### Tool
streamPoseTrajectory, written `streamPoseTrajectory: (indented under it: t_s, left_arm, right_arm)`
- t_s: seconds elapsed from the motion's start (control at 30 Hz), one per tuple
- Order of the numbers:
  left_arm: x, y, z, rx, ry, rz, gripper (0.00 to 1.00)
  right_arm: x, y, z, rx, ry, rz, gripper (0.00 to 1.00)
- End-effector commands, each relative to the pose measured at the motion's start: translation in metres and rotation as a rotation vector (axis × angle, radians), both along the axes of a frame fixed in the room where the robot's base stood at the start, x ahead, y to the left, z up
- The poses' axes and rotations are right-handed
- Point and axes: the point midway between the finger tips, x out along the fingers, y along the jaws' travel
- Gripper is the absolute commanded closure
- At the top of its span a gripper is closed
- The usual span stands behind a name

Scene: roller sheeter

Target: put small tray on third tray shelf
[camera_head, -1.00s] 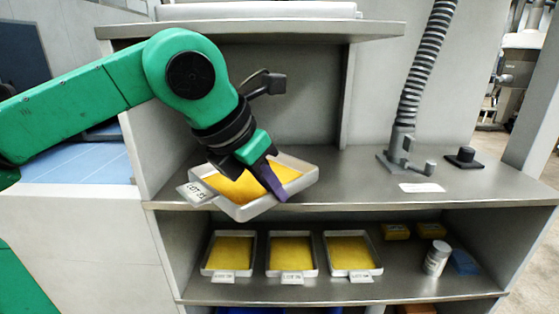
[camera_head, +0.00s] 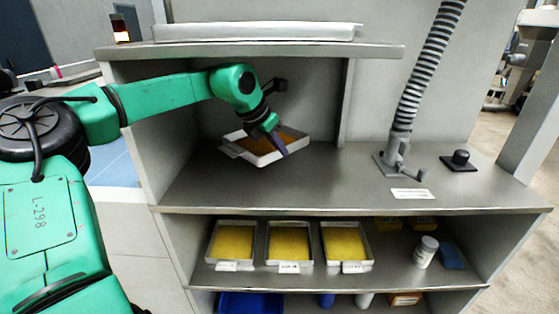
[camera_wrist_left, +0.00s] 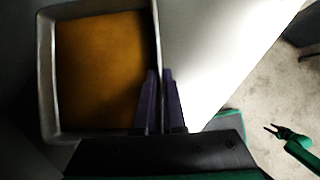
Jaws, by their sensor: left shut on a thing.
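A small white-rimmed tray (camera_head: 262,154) with an orange-yellow bottom is in the upper bay of the shelf unit in the head view. My left gripper (camera_head: 277,143) is shut on its near right wall and holds it somewhat tilted. I cannot tell whether the tray touches the shelf below. In the left wrist view the tray (camera_wrist_left: 48,75) lies left of the purple fingers (camera_wrist_left: 159,105), which pinch its right wall. The middle shelf (camera_head: 395,277) bears three similar yellow trays in a row. My right gripper does not clearly show.
The bay's front is clear. A blue bin (camera_head: 250,302) sits below.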

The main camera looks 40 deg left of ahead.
Motion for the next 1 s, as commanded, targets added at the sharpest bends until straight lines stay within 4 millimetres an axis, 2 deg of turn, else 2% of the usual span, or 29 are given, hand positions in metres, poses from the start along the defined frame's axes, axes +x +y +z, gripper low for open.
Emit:
streamPoseTrajectory:
  t_s: [0.17, 0.33, 0.4, 0.6, 0.63, 0.67, 0.7, 1.0]
  left_arm:
    - [-0.002, -0.002, -0.022, -0.004, 0.004, -0.004, 1.0]
    - [-0.003, -0.003, -0.058, -0.006, 0.006, -0.004, 1.0]
    - [0.0, 0.0, -0.062, -0.003, 0.006, -0.003, 1.0]
    - [0.001, 0.0, -0.067, -0.003, 0.001, -0.003, 1.0]
    - [0.001, 0.0, -0.068, -0.003, 0.005, -0.004, 0.82]
    - [0.001, 0.0, -0.068, -0.003, 0.005, -0.004, 0.7]
    - [0.001, 0.0, -0.068, -0.003, 0.005, -0.004, 0.63]
    - [0.001, 0.0, -0.067, -0.004, 0.004, -0.003, 0.63]
  right_arm:
    - [-0.001, 0.0, 0.007, 0.001, 0.001, 0.0, 0.5]
    - [-0.002, 0.001, 0.022, 0.001, 0.002, 0.0, 0.5]
    - [-0.002, 0.001, 0.031, 0.001, 0.003, 0.0, 0.5]
    - [-0.003, 0.002, 0.026, 0.002, 0.005, 0.0, 0.5]
    - [-0.003, 0.002, 0.026, 0.002, 0.005, -0.001, 0.5]
    - [-0.003, 0.002, 0.026, 0.002, 0.005, -0.001, 0.5]
    - [-0.003, 0.002, 0.026, 0.003, 0.005, -0.001, 0.5]
    - [-0.004, 0.002, 0.026, 0.003, 0.006, -0.001, 0.5]
